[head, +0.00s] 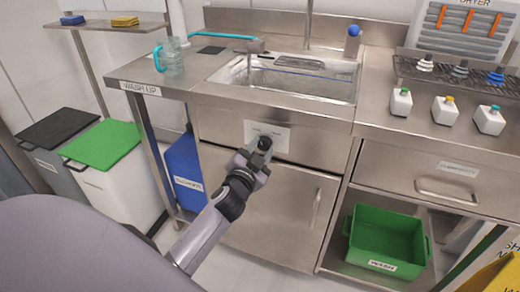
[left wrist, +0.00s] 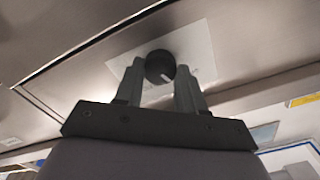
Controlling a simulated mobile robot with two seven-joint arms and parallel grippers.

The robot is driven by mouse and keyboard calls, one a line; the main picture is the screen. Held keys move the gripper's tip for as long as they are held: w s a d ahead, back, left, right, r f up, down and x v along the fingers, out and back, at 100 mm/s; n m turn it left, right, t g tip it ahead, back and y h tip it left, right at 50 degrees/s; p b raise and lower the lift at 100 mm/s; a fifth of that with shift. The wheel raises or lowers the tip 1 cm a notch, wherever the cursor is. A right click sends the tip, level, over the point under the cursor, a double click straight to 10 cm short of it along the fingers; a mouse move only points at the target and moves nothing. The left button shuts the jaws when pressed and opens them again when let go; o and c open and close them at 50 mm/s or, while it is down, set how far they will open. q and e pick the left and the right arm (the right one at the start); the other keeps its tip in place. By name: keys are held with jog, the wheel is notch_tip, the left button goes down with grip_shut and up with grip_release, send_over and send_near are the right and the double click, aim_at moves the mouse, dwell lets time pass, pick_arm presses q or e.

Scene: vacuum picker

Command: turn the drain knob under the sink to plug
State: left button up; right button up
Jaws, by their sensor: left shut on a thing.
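The drain knob (head: 265,143) is a small round black knob on a pale label plate (head: 280,135) on the steel front panel under the sink. In the left wrist view the knob (left wrist: 160,67) has a short light mark at its lower right. My left gripper (head: 257,158) is at the knob, its two fingers on either side of it; the left wrist view shows the gripper (left wrist: 160,82) shut on the knob. The label's words are too small to read. The sink basin (head: 240,76) is above the panel. My right gripper is not in view.
A cabinet door with a vertical handle (head: 316,208) is below the panel. A green crate (head: 355,235) stands on the shelf at right. A blue container (head: 183,165) and lidded bins (head: 108,142) are at left. A glass jug (head: 172,58) stands on the counter.

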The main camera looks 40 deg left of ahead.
pick_arm(q)
jog(key=m, duration=0.6)
jog(key=shift+m+p, duration=0.3)
jog(key=shift+p, duration=0.05)
jog(key=m, duration=0.5)
jog(key=shift+p, duration=0.3)
jog(key=shift+m, duration=0.4)
jog(key=o, duration=1.1)
jog(key=shift+c, duration=0.2)
jog(key=shift+s, duration=0.1)
jog(key=v, duration=0.7)
